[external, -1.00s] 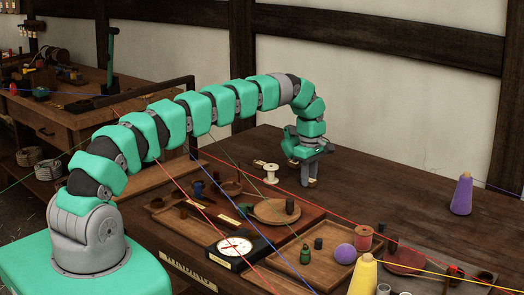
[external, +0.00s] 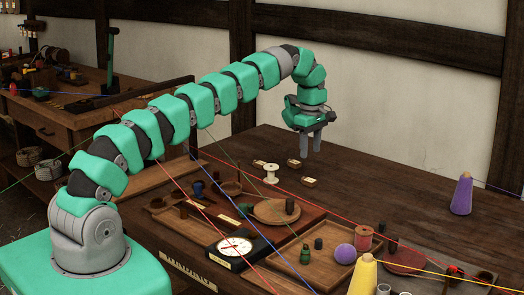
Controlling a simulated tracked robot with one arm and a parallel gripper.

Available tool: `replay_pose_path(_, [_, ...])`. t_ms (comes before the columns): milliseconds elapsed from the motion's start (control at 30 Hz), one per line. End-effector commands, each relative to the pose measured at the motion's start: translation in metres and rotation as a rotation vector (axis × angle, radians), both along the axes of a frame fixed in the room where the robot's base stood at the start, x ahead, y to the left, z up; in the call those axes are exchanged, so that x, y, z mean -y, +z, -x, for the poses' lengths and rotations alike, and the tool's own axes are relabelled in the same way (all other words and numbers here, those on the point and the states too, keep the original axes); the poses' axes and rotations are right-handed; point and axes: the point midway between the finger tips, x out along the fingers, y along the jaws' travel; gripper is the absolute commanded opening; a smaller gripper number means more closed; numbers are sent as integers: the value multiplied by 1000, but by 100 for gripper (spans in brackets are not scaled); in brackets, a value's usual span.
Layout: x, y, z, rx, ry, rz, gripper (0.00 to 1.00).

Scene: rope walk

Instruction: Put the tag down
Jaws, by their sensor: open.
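Several small tan tags lie on the dark table behind the wooden trays. One tag (external: 309,182) lies to the right of the white spool, another tag (external: 294,163) lies a little farther back, and a third tag (external: 259,163) lies to the left. My gripper (external: 309,150) hangs above the table over these tags, pointing down. Its fingers are apart and nothing shows between them. Which tag it held cannot be told from the look of the tags alone.
A white spool (external: 271,173) stands close to the tags. A round wooden dish (external: 270,211), a dial scale (external: 235,247) and a tray (external: 291,261) with small items are in front. Coloured threads cross the table.

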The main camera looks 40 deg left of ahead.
Motion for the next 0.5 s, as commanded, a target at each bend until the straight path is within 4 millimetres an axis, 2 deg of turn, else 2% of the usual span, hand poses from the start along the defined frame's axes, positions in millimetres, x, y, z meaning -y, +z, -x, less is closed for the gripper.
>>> replay_pose_path(200, [1, 19, -1, 2, -2, 1, 48])
replay_pose_path(500, [0, 24, 0, -3, -1, 0, 48])
